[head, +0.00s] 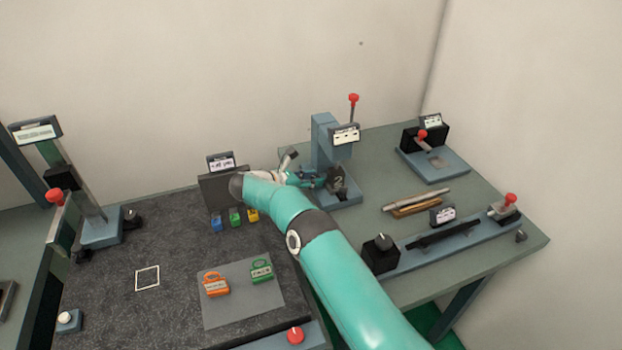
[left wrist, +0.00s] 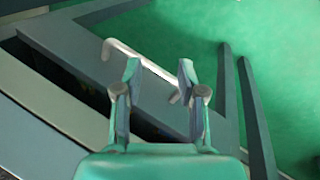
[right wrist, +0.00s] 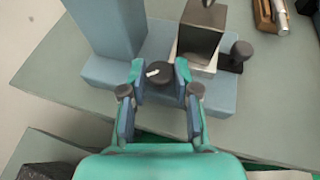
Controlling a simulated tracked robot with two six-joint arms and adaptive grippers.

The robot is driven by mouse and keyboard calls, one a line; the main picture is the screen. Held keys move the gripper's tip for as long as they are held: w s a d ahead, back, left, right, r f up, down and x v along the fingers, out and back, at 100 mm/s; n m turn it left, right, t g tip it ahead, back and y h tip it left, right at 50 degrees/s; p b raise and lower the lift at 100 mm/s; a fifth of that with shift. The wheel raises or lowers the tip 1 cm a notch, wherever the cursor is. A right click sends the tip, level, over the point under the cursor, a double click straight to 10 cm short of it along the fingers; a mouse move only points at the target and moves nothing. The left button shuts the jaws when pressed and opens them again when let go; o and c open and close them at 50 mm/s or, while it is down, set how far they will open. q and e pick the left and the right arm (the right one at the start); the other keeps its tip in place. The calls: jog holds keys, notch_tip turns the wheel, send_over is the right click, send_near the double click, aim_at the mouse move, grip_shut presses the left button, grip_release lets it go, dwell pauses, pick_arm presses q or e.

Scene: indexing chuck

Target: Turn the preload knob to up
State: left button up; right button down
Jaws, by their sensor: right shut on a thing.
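A round black knob (right wrist: 158,74) with a short white mark sits on the blue-grey base of a press-like fixture (head: 324,140). The mark lies nearly sideways in the right wrist view, slightly tilted. My right gripper (right wrist: 159,72) is shut on this knob, one finger on each side. In the head view my right gripper (head: 318,180) is at the foot of the fixture, and the knob is hidden there. A dark block (right wrist: 200,40) stands just beyond the knob. My left gripper (left wrist: 160,71) is open and empty, and it is outside the head view.
A grey bench (head: 385,165) holds a long slide fixture (head: 450,240), a black box with a knob (head: 381,252), and a clamp fixture (head: 432,158). Orange and green padlock-shaped pieces (head: 262,271) lie on a grey mat at left. A white bent rod (left wrist: 140,60) lies behind my left fingers.

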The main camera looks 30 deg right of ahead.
jog(key=shift+s+d+n+t+b, duration=0.1)
jog(key=shift+n+t+b, duration=1.15)
jog(key=shift+b, duration=0.75)
jog(key=shift+r+n+t+y+b, duration=0.15)
jog(key=shift+n+t+y+b, duration=0.2)
jog(key=shift+t+b, duration=0.2)
jog(key=c, duration=1.2)
grip_release()
jog(key=o, duration=0.3)
jog(key=shift+s, duration=0.1)
jog(key=v, duration=1.2)
